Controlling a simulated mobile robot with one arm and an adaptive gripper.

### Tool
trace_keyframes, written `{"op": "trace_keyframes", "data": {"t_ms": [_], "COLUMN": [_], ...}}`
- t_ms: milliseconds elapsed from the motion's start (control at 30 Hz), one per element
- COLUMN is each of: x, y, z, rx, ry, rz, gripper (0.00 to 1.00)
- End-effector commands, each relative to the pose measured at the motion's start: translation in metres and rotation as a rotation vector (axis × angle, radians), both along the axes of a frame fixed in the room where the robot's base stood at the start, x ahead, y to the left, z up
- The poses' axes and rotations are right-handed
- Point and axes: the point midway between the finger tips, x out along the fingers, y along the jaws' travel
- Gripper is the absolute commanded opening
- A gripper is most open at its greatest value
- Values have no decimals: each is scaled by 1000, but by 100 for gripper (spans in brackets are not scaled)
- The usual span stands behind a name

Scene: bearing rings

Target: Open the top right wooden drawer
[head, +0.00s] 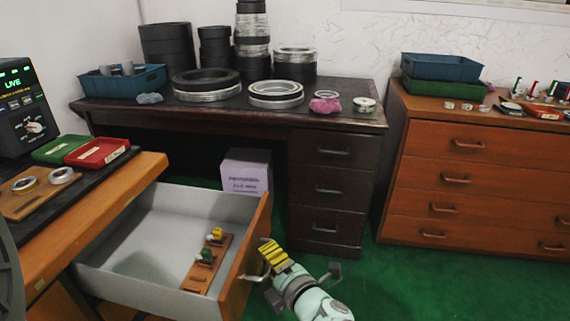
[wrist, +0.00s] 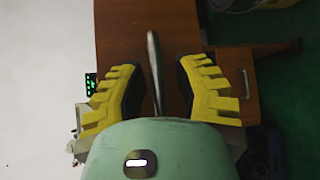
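A wooden-fronted drawer (head: 245,250) with a grey inside stands pulled far out from the wooden desk at the left in the head view. Its wooden front also shows in the wrist view (wrist: 125,40). A metal bar handle (wrist: 154,65) on it runs between my two yellow fingers. My gripper (head: 268,252) is at the outer side of the drawer front in the head view; it also shows in the wrist view (wrist: 157,88). The fingers are spread, with a visible gap on each side of the handle.
A dark desk (head: 330,160) with rings stands behind, and an orange-brown wooden chest (head: 480,165) with closed drawers stands at the right. Green floor (head: 440,285) is clear to the right.

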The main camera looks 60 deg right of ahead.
Motion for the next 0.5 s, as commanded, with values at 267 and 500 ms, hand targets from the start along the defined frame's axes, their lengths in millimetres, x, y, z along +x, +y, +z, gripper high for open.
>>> {"op": "trace_keyframes", "data": {"t_ms": [267, 500], "x": [0, -13], "y": [0, 5], "z": [1, 3], "rx": [-1, -1], "ry": [-4, -2], "rz": [2, -1], "gripper": [41, 41]}}
